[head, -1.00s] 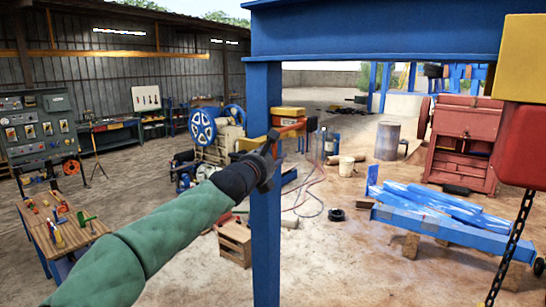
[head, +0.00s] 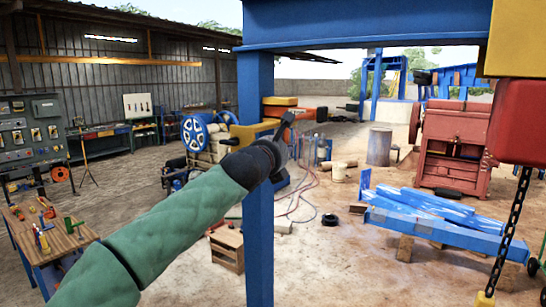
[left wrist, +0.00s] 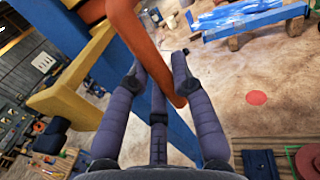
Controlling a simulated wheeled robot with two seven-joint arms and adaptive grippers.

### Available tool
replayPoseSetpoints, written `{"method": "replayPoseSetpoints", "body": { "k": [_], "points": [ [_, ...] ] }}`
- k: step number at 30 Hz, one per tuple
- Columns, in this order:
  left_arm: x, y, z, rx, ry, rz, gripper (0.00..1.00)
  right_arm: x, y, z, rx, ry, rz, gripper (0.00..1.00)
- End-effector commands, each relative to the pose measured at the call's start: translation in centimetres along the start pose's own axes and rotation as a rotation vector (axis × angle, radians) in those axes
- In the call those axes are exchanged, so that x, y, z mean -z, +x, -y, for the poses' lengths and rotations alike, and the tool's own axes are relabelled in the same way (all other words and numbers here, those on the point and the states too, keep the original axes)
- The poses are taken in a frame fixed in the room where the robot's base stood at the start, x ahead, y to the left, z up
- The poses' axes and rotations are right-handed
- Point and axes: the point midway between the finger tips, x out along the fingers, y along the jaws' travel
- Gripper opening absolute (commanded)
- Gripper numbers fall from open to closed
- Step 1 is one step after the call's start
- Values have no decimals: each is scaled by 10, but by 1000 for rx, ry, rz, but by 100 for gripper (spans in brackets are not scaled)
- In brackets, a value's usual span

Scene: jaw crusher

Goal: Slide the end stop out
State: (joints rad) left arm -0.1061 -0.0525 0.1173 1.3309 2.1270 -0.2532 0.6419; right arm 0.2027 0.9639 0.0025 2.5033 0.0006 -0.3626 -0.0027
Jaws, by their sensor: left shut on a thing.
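An orange-red bar (left wrist: 150,52), which looks like the end stop, runs down between the fingers of my left gripper (left wrist: 160,75) in the left wrist view. The gripper is shut on it. A yellow beam (left wrist: 75,95) lies beside the bar, with a blue post behind. In the head view my left gripper (head: 284,137) is at the right side of the blue post (head: 257,200). The orange bar (head: 308,114) shows just above the gripper, and the yellow part (head: 250,131) shows at the post. The gripper hides part of the bar. My right gripper is not in view.
A blue overhead beam (head: 365,27) crosses the top. A red hanging block (head: 518,120) with a chain is at right. Blue steel parts (head: 430,215) and a red machine (head: 455,145) stand beyond. A wooden table (head: 48,235) with tools is at left.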

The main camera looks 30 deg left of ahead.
Motion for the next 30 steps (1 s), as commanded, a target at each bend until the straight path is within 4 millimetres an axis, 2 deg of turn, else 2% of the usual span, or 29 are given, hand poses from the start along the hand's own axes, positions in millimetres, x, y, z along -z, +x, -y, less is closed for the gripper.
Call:
{"method": "replayPoseSetpoints", "body": {
  "k": [1, 7, 20, 21, 30],
  "points": [
    [5, -1, 11, 7, 0, 1, 0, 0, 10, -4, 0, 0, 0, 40],
    [4, -6, 34, 3, 0, -1, 0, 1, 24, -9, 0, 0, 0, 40],
    [3, -7, 42, 3, -3, -4, 0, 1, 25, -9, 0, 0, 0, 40],
    [3, -7, 42, 4, -3, -4, 34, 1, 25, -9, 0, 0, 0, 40],
    [4, -7, 42, 5, -2, -6, 35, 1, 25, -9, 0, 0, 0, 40]
  ]
}}
